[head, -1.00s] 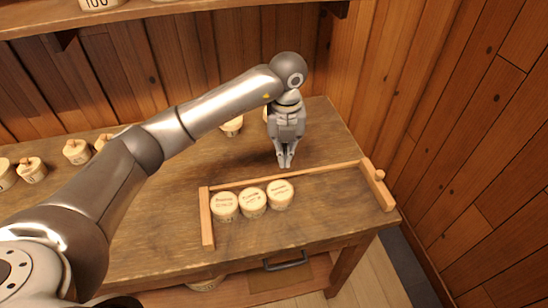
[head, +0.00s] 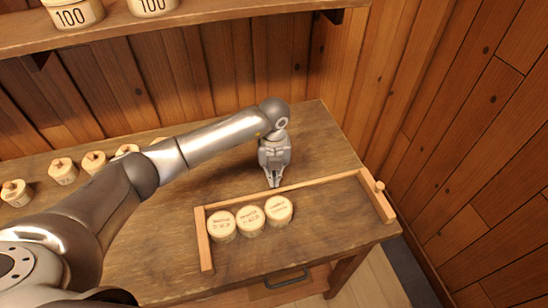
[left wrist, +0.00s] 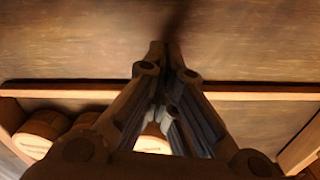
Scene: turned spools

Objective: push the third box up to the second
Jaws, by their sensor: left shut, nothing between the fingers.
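The first box (head: 222,226) is at the left by the short end bar, the second box (head: 250,220) in the middle and the third box (head: 278,210) at the right. The third looks close beside the second; I cannot tell whether they touch. My left gripper (head: 274,185) is shut and empty, pointing down at the long rail just behind the third box. In the left wrist view its fingers (left wrist: 163,50) partly hide the third box (left wrist: 152,140). My right gripper is not seen.
The bench right of the third box is clear. Several knobbed containers (head: 62,171) stand at the back left.

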